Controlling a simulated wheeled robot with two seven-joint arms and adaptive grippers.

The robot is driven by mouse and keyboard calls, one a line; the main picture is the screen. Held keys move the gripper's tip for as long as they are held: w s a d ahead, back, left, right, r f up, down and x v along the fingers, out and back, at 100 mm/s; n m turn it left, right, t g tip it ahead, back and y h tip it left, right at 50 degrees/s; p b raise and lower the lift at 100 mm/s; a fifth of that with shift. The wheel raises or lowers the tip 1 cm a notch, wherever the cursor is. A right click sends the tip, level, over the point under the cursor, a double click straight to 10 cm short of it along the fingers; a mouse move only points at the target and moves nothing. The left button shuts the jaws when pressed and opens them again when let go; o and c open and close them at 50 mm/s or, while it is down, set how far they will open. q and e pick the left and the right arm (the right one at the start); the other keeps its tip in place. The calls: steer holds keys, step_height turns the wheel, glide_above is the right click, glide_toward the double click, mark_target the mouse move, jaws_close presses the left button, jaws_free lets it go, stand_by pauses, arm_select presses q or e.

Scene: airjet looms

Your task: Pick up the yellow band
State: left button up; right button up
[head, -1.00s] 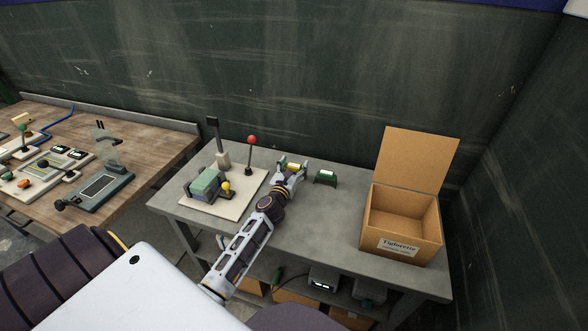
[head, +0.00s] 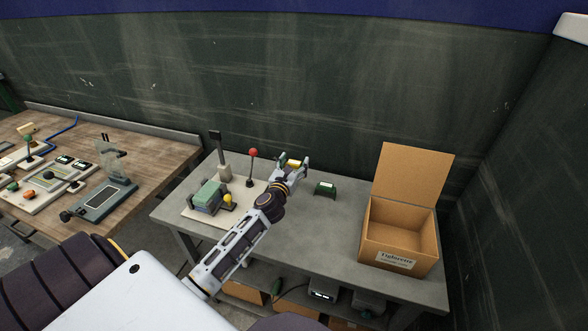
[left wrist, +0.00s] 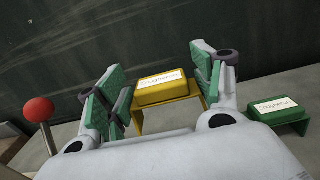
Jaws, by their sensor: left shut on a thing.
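The yellow band (left wrist: 170,88) is a bracket-like piece with a white label on top. In the left wrist view it is between the green-padded fingers of my left gripper (left wrist: 160,92). In the head view the band shows small at the fingertips of my left gripper (head: 293,164), over the far part of the grey table (head: 300,225). The gripper is shut on it. The exact gap between band and table is hard to tell. A similar green band (head: 325,188) stands to its right, also in the left wrist view (left wrist: 279,111). My right gripper is out of view.
An open cardboard box (head: 398,237) stands on the table's right. Left of my gripper are a red-ball lever (head: 253,153) and a board with a green block (head: 208,194) and yellow knob. A dark wall is behind. The table's middle is clear.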

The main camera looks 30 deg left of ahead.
arm_select(q)
steer(key=shift+r, duration=1.35)
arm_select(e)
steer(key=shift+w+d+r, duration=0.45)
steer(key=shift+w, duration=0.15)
arm_select(q)
steer(key=shift+r+p, duration=0.1)
steer(key=shift+p, duration=0.3)
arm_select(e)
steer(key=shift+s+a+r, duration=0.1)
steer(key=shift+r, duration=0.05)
